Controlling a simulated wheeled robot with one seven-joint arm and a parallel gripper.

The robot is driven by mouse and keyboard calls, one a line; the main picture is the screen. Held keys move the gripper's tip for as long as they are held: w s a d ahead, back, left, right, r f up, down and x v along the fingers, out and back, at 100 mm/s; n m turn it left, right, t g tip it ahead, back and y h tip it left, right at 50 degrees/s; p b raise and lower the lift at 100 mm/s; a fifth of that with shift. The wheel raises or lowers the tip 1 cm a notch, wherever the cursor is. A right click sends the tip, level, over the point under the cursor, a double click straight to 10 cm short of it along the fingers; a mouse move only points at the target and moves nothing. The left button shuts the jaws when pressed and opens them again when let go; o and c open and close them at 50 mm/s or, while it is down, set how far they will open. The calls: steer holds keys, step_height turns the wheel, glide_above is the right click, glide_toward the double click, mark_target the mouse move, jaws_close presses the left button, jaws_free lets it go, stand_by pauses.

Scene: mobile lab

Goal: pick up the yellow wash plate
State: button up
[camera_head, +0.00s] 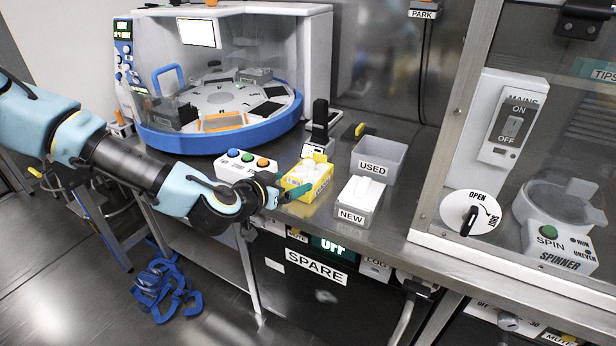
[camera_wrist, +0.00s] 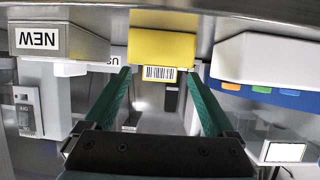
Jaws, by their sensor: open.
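The yellow wash plate (camera_head: 318,177) sits on the metal bench near its front edge, with pale contents on top. In the wrist view, which is upside down, the yellow wash plate (camera_wrist: 162,46) shows its end face with a barcode label, centred ahead of my fingers. My gripper (camera_head: 290,184) is at the plate's near left end. Its two green fingers are spread, one toward each side of the plate, and nothing is held between them (camera_wrist: 156,73). I cannot tell whether the fingertips overlap the plate's sides.
The NEW box (camera_head: 351,217) stands close to the plate's right, with the grey USED bin (camera_head: 378,160) behind it. A white box with coloured buttons (camera_head: 245,163) is at the left. A black-topped device (camera_head: 319,128) stands behind. A glass-fronted cabinet (camera_head: 438,205) bounds the right.

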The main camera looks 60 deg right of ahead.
jaws_close()
stand_by(0.7)
